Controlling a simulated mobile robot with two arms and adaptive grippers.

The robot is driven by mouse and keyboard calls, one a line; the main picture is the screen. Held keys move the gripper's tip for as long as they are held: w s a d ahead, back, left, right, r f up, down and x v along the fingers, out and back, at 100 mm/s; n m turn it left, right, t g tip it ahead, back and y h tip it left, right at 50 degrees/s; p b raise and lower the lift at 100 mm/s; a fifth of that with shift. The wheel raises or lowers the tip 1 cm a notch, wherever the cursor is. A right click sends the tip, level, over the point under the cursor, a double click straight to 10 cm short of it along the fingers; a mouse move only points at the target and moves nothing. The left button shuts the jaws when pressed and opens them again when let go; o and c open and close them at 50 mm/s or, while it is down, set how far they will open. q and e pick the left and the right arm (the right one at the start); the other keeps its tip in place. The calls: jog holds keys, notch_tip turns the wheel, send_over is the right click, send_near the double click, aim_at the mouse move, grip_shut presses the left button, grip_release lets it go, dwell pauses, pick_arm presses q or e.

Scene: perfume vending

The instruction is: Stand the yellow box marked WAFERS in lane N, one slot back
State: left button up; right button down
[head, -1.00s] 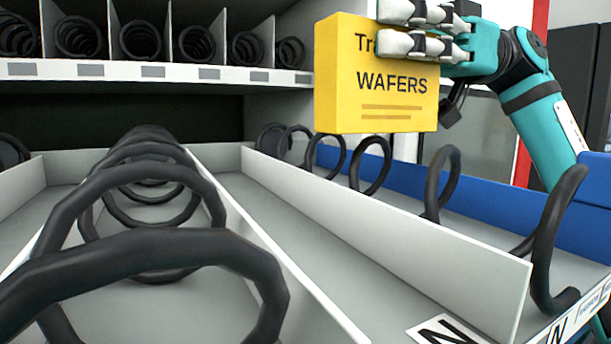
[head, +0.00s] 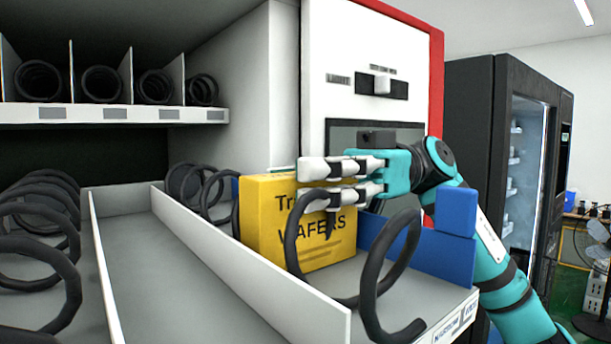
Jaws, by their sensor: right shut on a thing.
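The yellow box marked WAFERS (head: 265,217) is upright in the right-hand lane, between turns of its black spiral coil (head: 398,262). One coil turn crosses in front of its printed face, and other turns stand behind it. The white divider (head: 255,270) hides its lower left part, so I cannot tell whether its base touches the lane floor (head: 440,290). My right gripper (head: 318,184) reaches in from the right and is shut on the box near its upper right. My left gripper is not in view.
A blue side wall (head: 425,245) borders the lane on the right. The lane to the left of the divider (head: 180,290) looks empty near the front. An upper shelf (head: 120,114) with coils overhangs at the left. A white panel with a red edge (head: 340,50) stands behind.

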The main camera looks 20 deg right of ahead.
jog(key=c, duration=1)
grip_release()
jog(key=shift+w+a, duration=0.1)
jog(key=shift+a, duration=0.1)
jog(key=shift+o, duration=0.6)
jog(key=shift+d, duration=0.3)
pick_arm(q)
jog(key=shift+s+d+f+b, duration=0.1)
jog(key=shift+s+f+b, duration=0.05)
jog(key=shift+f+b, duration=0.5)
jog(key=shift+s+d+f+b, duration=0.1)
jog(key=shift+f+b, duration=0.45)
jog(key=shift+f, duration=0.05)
pick_arm(e)
jog(key=v, duration=1.1)
jog(key=shift+d, duration=0.25)
jog(key=shift+w+r, duration=0.1)
jog(key=shift+r, duration=0.05)
